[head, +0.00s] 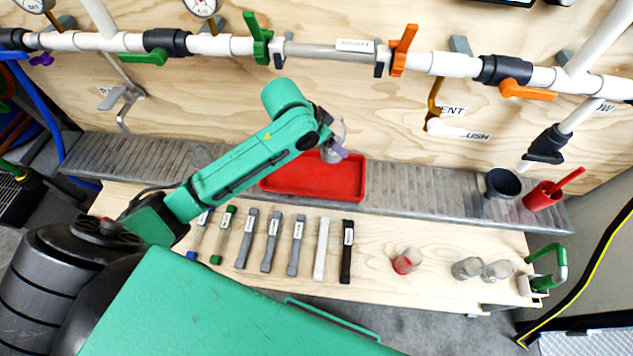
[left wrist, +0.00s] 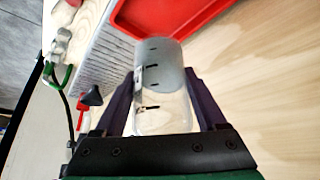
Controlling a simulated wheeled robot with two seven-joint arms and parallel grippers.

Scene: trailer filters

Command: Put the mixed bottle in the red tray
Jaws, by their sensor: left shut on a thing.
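My left gripper (head: 336,151) is shut on a clear bottle with a milky, whitish end (left wrist: 164,92) and dark marks on its side. In the left wrist view the bottle lies between the two dark purple fingers of the gripper (left wrist: 158,78). In the head view the bottle (head: 337,129) is partly hidden by the wrist, near the upper edge of the red tray (head: 345,190). The tray rests on a grey ridged shelf and also shows at the top of the left wrist view (left wrist: 130,22). The bottle's height above the tray is unclear. My right gripper is not in view.
On the wooden table stand a bottle with red in it (head: 406,261) and two clear ones (head: 467,268). Several labelled strips (head: 271,240) lie in a row. A dark cup (head: 502,184) and a red cup (head: 541,196) stand right. Pipes with valves run along the wall.

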